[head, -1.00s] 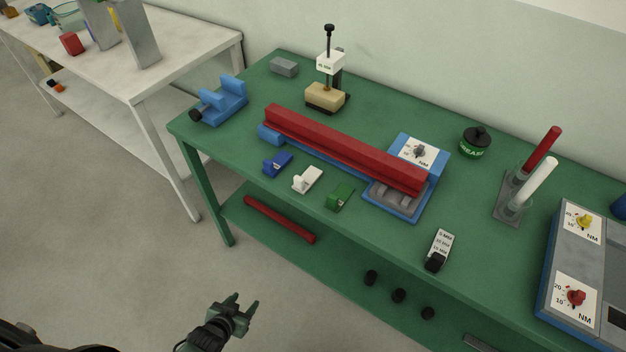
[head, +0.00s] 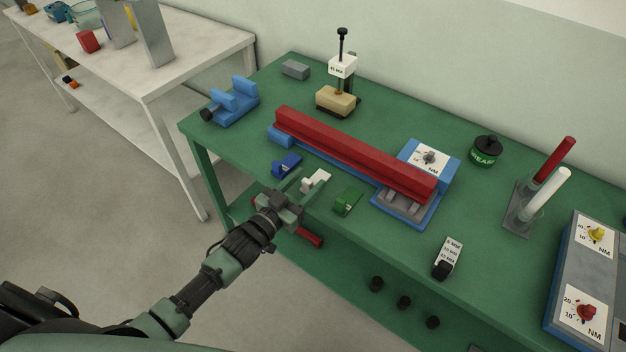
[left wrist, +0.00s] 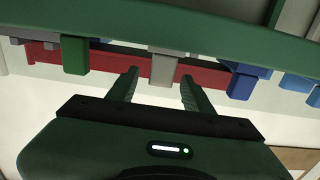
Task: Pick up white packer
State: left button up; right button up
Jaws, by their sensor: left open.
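The white packer (head: 316,180) lies near the front edge of the green bench, between the blue packer (head: 287,165) and the green packer (head: 348,201). My left gripper (head: 307,188) is open at the bench's front edge, its fingers pointing at the white packer. In the left wrist view the white packer (left wrist: 164,69) shows beyond and between the two fingertips (left wrist: 159,76). I see no grip on it. The green packer (left wrist: 75,54) is left there and the blue packer (left wrist: 242,82) right. My right gripper is not in view.
A long red bar (head: 350,151) on a blue fixture lies just behind the packers. A labelled block (head: 448,257) sits at the front right. A red rod (head: 308,237) lies on the lower shelf. The bench (head: 400,245) is bare right of the green packer.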

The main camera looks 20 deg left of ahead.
pick_arm(q)
jog(key=shift+w+d+f, duration=0.1)
jog(key=shift+w+d, duration=0.2)
jog(key=shift+w, duration=0.35)
grip_shut()
